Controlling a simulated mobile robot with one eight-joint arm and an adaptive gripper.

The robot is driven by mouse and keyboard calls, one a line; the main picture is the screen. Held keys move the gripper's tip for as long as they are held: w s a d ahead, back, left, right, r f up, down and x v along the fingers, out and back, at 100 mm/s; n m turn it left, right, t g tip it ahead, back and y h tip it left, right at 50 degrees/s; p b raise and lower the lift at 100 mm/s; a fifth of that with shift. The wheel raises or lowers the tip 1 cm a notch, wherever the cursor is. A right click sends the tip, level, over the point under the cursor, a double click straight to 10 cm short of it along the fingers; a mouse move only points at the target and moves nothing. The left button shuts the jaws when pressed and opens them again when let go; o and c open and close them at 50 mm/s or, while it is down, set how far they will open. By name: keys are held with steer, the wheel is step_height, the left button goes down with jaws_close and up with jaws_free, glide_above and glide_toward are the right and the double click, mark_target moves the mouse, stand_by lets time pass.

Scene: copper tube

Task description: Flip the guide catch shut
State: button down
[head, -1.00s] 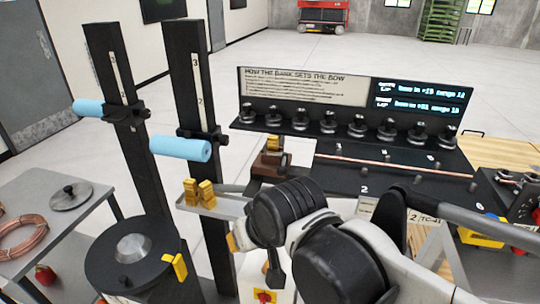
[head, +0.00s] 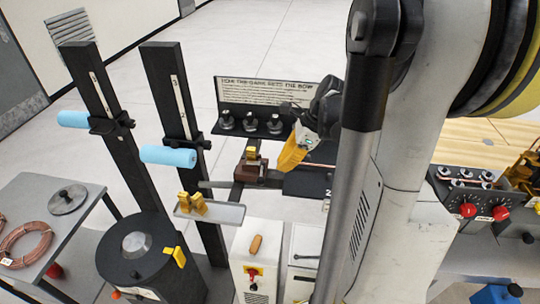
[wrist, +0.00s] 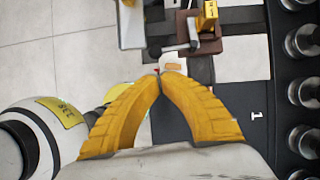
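The guide appears as a brown block with a yellow piece on top (head: 252,152), at the left end of the black panel in the head view. In the wrist view the yellow piece (wrist: 207,16) stands at the top, right of centre. A grey lever with a dark round end (wrist: 178,48) lies beside the brown block. I cannot tell for certain which part is the catch. My gripper (head: 284,170) is just right of the guide in the head view. In the wrist view its yellow fingertips (wrist: 160,78) meet with nothing between them, below and apart from the lever.
A row of dark knobs (head: 250,122) stands behind the panel; they line the right edge of the wrist view. A grey tray with yellow pieces (head: 225,212) and two black posts with blue rollers (head: 168,156) stand left. My arm hides much of the panel.

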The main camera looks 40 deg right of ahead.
steer(key=x, duration=0.7)
steer(key=shift+f+b, duration=0.35)
steer(key=shift+w+a, duration=0.1)
steer(key=shift+w, duration=0.1)
